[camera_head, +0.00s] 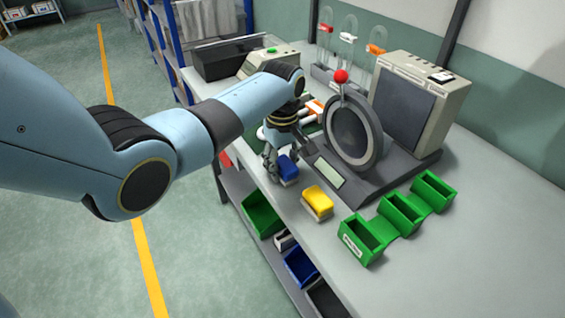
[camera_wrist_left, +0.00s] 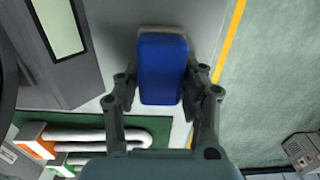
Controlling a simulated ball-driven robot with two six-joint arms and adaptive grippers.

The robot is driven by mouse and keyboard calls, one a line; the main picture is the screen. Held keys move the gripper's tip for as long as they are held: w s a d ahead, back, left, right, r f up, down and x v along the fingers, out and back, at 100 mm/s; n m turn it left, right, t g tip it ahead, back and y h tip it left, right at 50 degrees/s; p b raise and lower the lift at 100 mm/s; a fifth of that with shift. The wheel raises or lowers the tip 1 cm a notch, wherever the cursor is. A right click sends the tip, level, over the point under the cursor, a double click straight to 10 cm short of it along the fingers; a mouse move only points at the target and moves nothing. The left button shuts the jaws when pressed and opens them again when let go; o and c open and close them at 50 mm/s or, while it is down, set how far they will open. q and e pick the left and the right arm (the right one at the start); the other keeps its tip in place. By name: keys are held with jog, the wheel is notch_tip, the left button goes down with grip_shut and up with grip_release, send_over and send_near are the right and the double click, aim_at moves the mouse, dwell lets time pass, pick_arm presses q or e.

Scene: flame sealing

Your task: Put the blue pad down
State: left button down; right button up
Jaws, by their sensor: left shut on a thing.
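The blue pad (camera_head: 288,168) is in my left gripper (camera_head: 271,167), low over the front edge of the grey bench. In the left wrist view the blue pad (camera_wrist_left: 162,68) sits between the two fingers of the left gripper (camera_wrist_left: 162,92), which are shut on its sides. A pale layer shows at the pad's far end. I cannot tell whether the pad touches the bench top. The right gripper is in neither view.
A yellow pad (camera_head: 317,200) lies to the right of the blue pad. A grey device with a round ring (camera_head: 353,131) stands behind. Green bins (camera_head: 363,238) line the right. The bench's front edge is close, with an aisle beyond.

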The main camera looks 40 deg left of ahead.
aim_at(284, 159)
pick_arm(q)
jog(key=shift+f, duration=0.2)
jog(key=c, duration=0.8)
grip_release()
jog(key=shift+o, duration=0.2)
jog(key=shift+f+b, duration=0.1)
jog(key=shift+b, duration=0.3)
jog(key=r, duration=1.1)
jog(key=shift+w+d+r+b, duration=0.1)
jog(key=shift+w+b, duration=0.1)
jog(key=shift+b, duration=0.1)
